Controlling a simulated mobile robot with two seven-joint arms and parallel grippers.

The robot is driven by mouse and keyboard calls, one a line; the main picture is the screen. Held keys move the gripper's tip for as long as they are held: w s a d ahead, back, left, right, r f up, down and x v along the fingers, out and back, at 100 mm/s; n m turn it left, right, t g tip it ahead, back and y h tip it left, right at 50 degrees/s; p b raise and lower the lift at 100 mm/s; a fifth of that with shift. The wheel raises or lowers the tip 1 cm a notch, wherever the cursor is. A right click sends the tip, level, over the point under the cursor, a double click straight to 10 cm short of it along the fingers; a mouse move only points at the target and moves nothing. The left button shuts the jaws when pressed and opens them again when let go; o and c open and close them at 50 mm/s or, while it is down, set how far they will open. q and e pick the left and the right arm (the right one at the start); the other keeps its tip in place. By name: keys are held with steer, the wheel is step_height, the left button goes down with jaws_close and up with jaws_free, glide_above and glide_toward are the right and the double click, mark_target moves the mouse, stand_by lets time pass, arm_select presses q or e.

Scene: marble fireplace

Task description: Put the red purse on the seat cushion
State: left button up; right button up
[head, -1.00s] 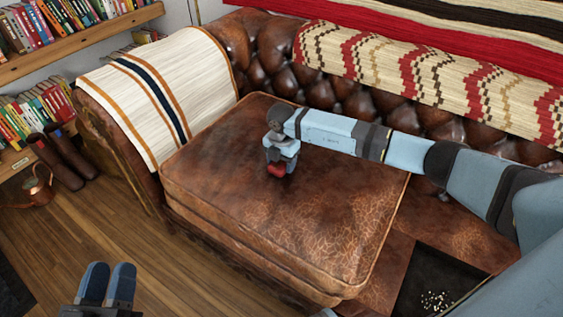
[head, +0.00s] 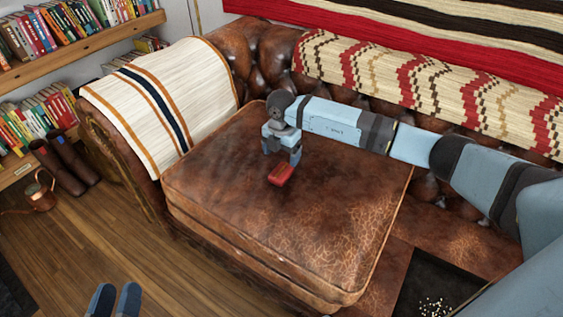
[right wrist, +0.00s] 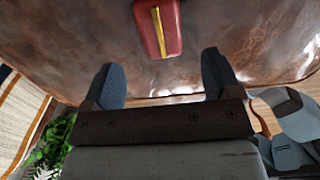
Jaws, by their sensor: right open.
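The red purse (head: 281,175) lies on the brown leather seat cushion (head: 240,235), near its middle. It also shows in the right wrist view (right wrist: 158,28) with a yellow strip along it. My right gripper (head: 281,160) is open just above and behind the purse. In the right wrist view its two fingers (right wrist: 163,80) are wide apart with nothing between them, and the purse is beyond the fingertips. My left gripper (head: 115,298) is at the bottom left over the floor, its two fingertips slightly apart and the rest cut off.
A striped blanket (head: 165,100) covers the sofa arm, and a patterned throw (head: 430,85) hangs over the backrest. A dark tray (head: 435,283) with small pale bits is at lower right. Bookshelves (head: 80,45) stand at the left. The cushion around the purse is bare.

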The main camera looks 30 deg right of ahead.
mark_target(282, 170)
arm_select(q)
steer(key=shift+a+f+g+y+p, duration=0.15)
steer(key=shift+a+f+g+p, duration=0.05)
steer(key=shift+f, duration=0.3)
steer(key=shift+a+f+g+y+p, duration=0.15)
steer(key=shift+f+g, duration=0.05)
steer(key=shift+f, duration=0.25)
arm_select(e)
steer(key=shift+r, duration=2.3)
